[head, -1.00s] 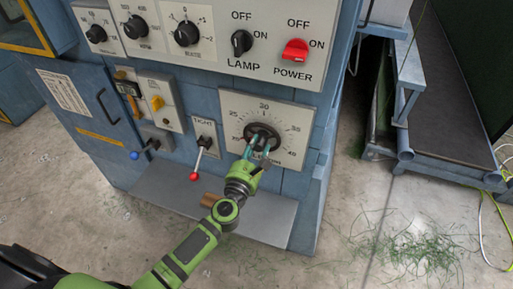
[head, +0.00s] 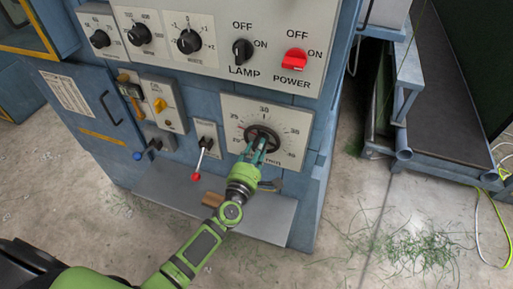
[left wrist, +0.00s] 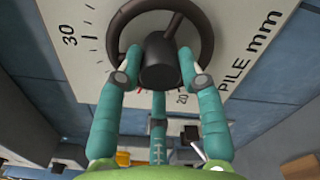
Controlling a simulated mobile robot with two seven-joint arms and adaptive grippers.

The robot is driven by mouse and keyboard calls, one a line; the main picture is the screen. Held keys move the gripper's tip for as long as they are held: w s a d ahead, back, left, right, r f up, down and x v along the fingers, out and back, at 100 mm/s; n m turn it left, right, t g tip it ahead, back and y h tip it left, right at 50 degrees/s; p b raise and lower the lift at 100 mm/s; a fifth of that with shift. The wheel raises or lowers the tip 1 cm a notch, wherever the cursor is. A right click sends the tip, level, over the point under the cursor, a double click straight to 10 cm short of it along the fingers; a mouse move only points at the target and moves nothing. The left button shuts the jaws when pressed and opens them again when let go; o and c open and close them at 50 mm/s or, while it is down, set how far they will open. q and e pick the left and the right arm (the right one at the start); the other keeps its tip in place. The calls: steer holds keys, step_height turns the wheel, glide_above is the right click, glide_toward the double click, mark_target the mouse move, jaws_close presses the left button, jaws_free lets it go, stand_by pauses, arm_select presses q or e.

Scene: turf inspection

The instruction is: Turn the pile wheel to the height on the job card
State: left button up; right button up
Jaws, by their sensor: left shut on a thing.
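The pile wheel (head: 262,134) is a dark handwheel on a pale scale plate (head: 294,108) marked in mm, low on the blue machine's front. In the left wrist view, the wheel (left wrist: 208,28) shows its rim, hub and a spoke toward the top. My left gripper (head: 256,149) is shut on the wheel; in the left wrist view its teal fingers (left wrist: 160,68) stand on either side of the hub, with a third finger below. The pointer reading is not clear. A white printed sheet (head: 66,93) is on the left door, its text too small to read. My right gripper is not in view.
A red-knobbed lever (head: 196,176) stands just left of my gripper. Above are the red power switch (head: 294,59), the lamp switch (head: 242,50) and several black knobs. A grey ledge (head: 265,219) juts out below. The floor at right is mostly open, with grass clippings.

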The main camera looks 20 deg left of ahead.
arm_select(q)
steer(key=shift+m+p, duration=1.85)
steer(key=shift+m, duration=5.55)
steer(key=shift+d, duration=0.1)
steer(key=o, duration=1.1)
steer(key=shift+o, duration=0.2)
steer(key=s, duration=1.2)
steer(key=shift+a, duration=0.2)
